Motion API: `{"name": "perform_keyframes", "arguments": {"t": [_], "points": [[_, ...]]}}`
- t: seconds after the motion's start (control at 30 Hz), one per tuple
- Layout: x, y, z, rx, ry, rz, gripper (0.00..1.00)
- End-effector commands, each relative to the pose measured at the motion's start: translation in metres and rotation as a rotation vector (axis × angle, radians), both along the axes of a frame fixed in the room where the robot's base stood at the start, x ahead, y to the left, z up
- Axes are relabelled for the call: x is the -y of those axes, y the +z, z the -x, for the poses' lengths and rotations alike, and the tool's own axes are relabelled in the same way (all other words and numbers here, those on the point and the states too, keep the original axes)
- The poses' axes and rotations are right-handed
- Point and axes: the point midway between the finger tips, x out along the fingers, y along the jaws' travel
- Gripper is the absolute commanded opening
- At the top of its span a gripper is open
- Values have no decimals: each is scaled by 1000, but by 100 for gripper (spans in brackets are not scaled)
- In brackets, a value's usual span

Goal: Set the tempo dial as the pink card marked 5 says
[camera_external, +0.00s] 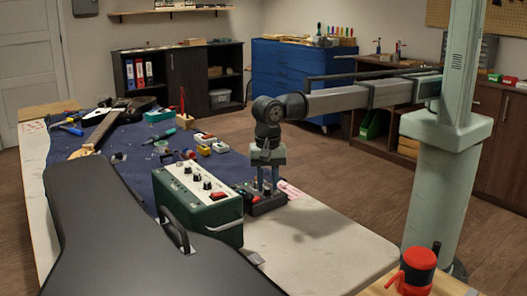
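A small dark box (269,203) lies on the bench to the right of the green amplifier. A red patch shows on its near left part. My gripper (267,190) points straight down over this box, its fingertips at or just above the top. Whether the fingers hold a dial there is too small to tell. No tempo dial or its setting can be made out. A pink card (291,190) lies on the bench just right of the box, partly behind it; its print is not readable.
The green amplifier (214,214) with knobs on its cream panel stands close left of my gripper. A black guitar case (120,235) fills the front left. A guitar (118,118), tools and small pedals lie on the blue mat (120,160). The bench's front right (320,240) is clear.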

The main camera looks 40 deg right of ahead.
Motion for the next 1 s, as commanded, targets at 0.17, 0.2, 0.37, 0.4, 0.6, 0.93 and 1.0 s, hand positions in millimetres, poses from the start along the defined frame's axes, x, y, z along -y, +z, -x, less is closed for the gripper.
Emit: {"name": "perform_keyframes", "arguments": {"t": [0.17, 0.2, 0.37, 0.4, 0.6, 0.93, 1.0], "points": [[0, 12, 0, 0, 0, 0, 31], [0, 14, 0, 0, 0, 0, 31], [0, 25, 0, 0, 0, 0, 31], [0, 27, 0, 0, 0, -1, 31], [0, 40, 0, 0, 0, 0, 31], [0, 60, 0, 0, 0, 0, 31], [0, 61, 0, 0, 0, 0, 31]]}}
